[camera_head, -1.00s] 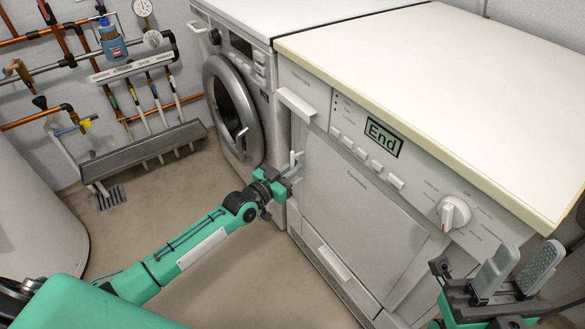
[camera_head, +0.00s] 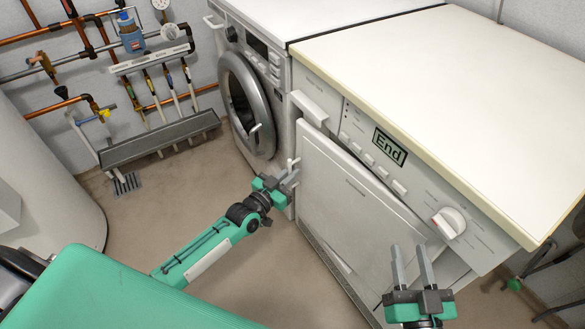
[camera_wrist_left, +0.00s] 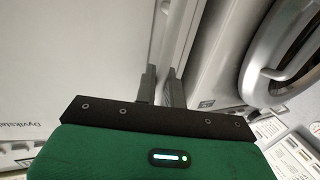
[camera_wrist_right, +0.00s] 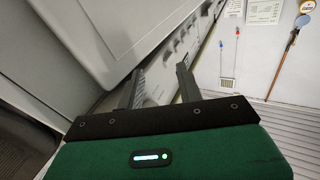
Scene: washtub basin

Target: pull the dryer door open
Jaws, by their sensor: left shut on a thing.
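The dryer (camera_head: 440,185) shows "End" on its display. Its white front door (camera_head: 350,200) looks slightly ajar, its top edge standing out from the frame under the control panel. My left gripper (camera_head: 291,172) is at the door's left edge, shut on it. In the left wrist view its fingers (camera_wrist_left: 161,88) are close together beside the pale door panel (camera_wrist_left: 85,60); the exact grip spot is partly hidden. My right gripper (camera_head: 412,268) is in front of the door's lower right, open and empty. Its spread fingers also show in the right wrist view (camera_wrist_right: 160,88).
A washing machine (camera_head: 270,65) with a round door (camera_head: 245,105) stands left of the dryer. Pipes and a grey trough (camera_head: 160,140) are on the back wall. A white tank (camera_head: 45,180) is at far left. Bare floor (camera_head: 175,210) lies before the machines.

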